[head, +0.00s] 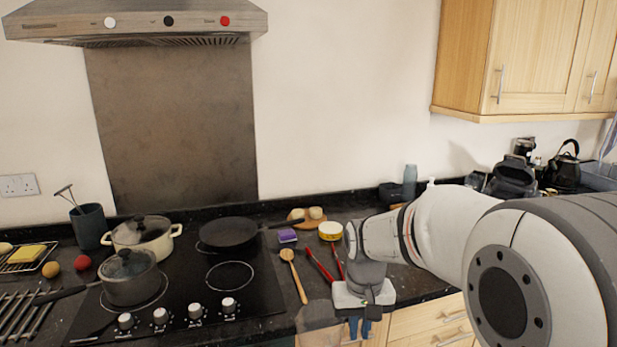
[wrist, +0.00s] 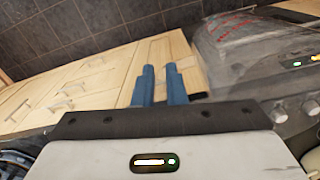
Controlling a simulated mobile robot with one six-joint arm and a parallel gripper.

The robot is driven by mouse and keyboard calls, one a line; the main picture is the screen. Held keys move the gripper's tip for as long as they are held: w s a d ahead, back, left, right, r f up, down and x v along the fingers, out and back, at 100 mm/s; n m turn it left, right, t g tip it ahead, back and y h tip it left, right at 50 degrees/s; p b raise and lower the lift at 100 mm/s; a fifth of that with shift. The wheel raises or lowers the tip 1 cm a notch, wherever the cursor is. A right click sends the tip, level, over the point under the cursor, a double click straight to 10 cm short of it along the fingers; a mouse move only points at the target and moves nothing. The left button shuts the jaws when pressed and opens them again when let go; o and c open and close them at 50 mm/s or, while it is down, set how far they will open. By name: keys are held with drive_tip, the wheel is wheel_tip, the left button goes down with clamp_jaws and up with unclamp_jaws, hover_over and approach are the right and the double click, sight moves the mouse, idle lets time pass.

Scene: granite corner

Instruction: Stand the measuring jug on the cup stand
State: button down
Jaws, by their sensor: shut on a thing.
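The measuring jug (head: 319,316) is a clear, greyish vessel at the counter's front edge in the head view, just left of my gripper (head: 360,328). In the wrist view the jug (wrist: 238,42) fills the upper right and looks tilted, with red markings on its wall. My gripper's blue fingers (wrist: 162,85) are close together beside the jug's wall, shut on it, apparently at its handle. The exact grip is mostly hidden. I cannot make out a cup stand for certain in either view.
The black hob (head: 190,290) carries a grey saucepan (head: 130,280), a cream pot (head: 145,236) and a frying pan (head: 228,233). A wooden spoon (head: 294,276) and red-handled tools (head: 320,265) lie left of my arm. A slatted metal rack (head: 20,315) is at far left.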

drive_tip(key=w+f, duration=0.2)
drive_tip(key=f, duration=0.1)
drive_tip(key=w+f, duration=0.1)
drive_tip(key=shift+d+f, duration=0.3)
drive_tip(key=shift+d, duration=0.05)
drive_tip(key=w+d+f, duration=0.2)
drive_tip(key=f, duration=0.6)
drive_tip(key=w+d+f+m, duration=0.1)
drive_tip(key=w+d+f, duration=0.1)
drive_tip(key=f, duration=0.7)
drive_tip(key=shift+f, duration=0.3)
